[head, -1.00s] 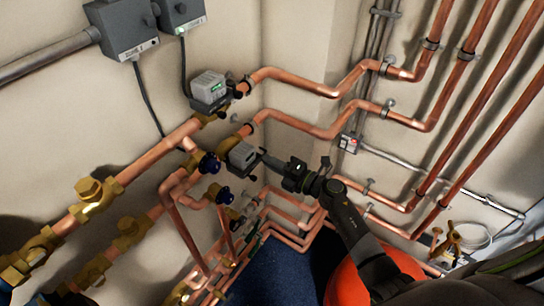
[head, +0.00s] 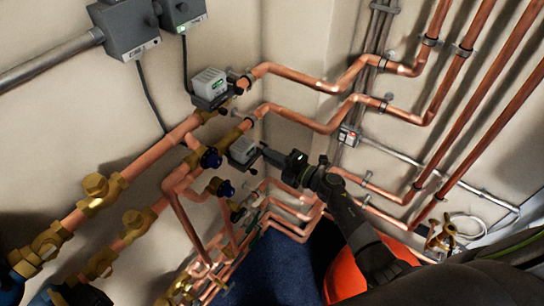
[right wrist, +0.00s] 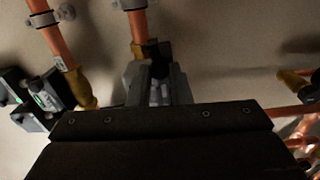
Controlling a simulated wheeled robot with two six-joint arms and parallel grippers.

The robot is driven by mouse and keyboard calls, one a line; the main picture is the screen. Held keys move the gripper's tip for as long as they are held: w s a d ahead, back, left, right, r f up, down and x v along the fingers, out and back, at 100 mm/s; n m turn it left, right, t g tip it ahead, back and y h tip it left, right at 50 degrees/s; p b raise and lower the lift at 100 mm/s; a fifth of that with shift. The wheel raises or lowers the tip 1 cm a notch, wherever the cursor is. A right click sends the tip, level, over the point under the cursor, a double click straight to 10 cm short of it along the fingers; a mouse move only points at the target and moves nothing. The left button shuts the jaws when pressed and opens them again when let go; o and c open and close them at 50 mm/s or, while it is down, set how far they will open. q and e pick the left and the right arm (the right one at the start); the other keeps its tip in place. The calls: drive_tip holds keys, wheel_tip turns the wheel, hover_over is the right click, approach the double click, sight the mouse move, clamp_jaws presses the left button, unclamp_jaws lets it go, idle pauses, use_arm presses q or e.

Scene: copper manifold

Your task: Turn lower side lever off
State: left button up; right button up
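The lower grey valve box (head: 242,151) sits on a copper pipe near the wall corner in the head view. Its side lever cannot be made out clearly. My right gripper (head: 266,154) reaches in from the right, its slim dark tip just right of the box; whether they touch is unclear. Its finger gap does not show. In the right wrist view the grey box (right wrist: 158,86) stands ahead, partly hidden behind my dark gripper body.
Copper pipes run along both walls. A red-orange rounded object (head: 352,272) stands below my right arm.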

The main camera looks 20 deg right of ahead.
drive_tip(key=o, duration=0.5)
drive_tip(key=shift+c, duration=0.2)
drive_tip(key=b+v, duration=0.4)
drive_tip(key=v, duration=1.3)
drive_tip(key=shift+s+d, duration=0.2)
